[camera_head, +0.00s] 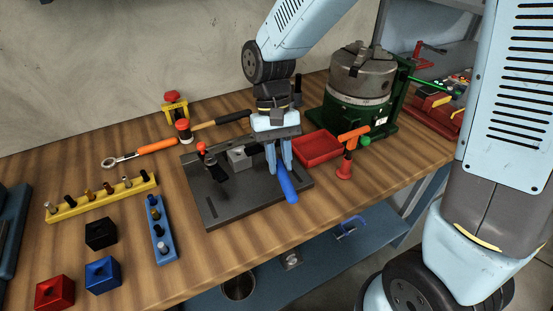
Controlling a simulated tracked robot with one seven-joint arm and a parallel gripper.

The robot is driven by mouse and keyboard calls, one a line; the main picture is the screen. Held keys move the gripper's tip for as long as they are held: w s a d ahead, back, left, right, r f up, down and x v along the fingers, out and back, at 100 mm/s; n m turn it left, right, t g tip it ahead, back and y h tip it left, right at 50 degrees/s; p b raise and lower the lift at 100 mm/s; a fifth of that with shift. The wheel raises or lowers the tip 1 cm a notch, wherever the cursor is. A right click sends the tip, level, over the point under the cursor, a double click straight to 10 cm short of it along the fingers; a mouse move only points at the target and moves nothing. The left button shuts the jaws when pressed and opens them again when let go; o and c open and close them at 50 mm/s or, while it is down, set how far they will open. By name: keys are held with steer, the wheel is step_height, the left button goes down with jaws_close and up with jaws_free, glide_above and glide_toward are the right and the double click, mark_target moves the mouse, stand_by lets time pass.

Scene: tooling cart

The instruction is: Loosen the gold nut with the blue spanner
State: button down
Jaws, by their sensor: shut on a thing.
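My gripper (279,170) points down over the right part of a dark metal plate (232,206) on the wooden bench. It is shut on the blue spanner (288,187), whose blue handle sticks out below the fingers toward the plate's front right edge. The spanner's head is hidden behind the fingers. I cannot make out the gold nut; my gripper may cover it. A grey block (238,157) and a red-tipped clamp (210,162) stand on the plate, left of my gripper.
A red tray (318,149), an orange-topped red stand (345,166) and a green machine (362,90) stand to the right. An orange-handled ring spanner (140,151) and a hammer (215,122) lie behind. Yellow (75,207) and blue (160,232) racks are at left.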

steer(key=shift+w+d+n+h, duration=0.3)
steer(key=shift+w+d+n, duration=0.05)
steer(key=shift+d+n, duration=0.45)
steer(key=shift+r, duration=2.5)
steer(key=shift+a, duration=0.1)
